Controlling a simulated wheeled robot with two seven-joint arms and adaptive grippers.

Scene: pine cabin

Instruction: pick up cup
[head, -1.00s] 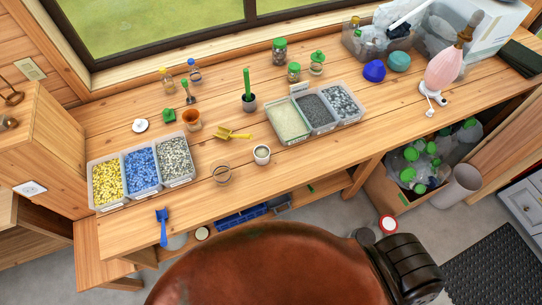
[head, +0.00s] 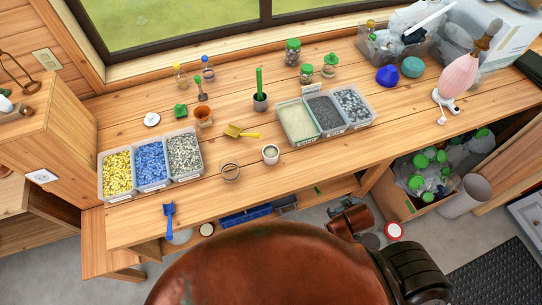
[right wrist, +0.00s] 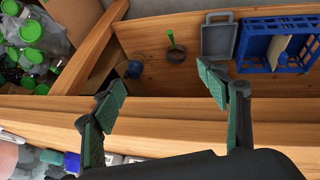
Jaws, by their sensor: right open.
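A small white cup (head: 271,154) stands upright near the front edge of the workbench (head: 320,165) in the head view. An orange-brown cup (head: 203,116) stands further back, left of it. I cannot tell which is the task's cup. My right gripper (right wrist: 162,88) is open and empty in the right wrist view, in front of the bench's lower shelf. Neither cup is clearly visible in that view. In the head view, part of my right arm shows below the bench's front edge, but its fingers cannot be made out. My left gripper is not in view.
Bins of yellow, blue and grey pieces (head: 150,185) stand at left, more bins (head: 325,128) right of the white cup. A yellow scoop (head: 240,132) and a clear round container (head: 231,173) are near it. A blue crate (right wrist: 275,45) sits on the lower shelf.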

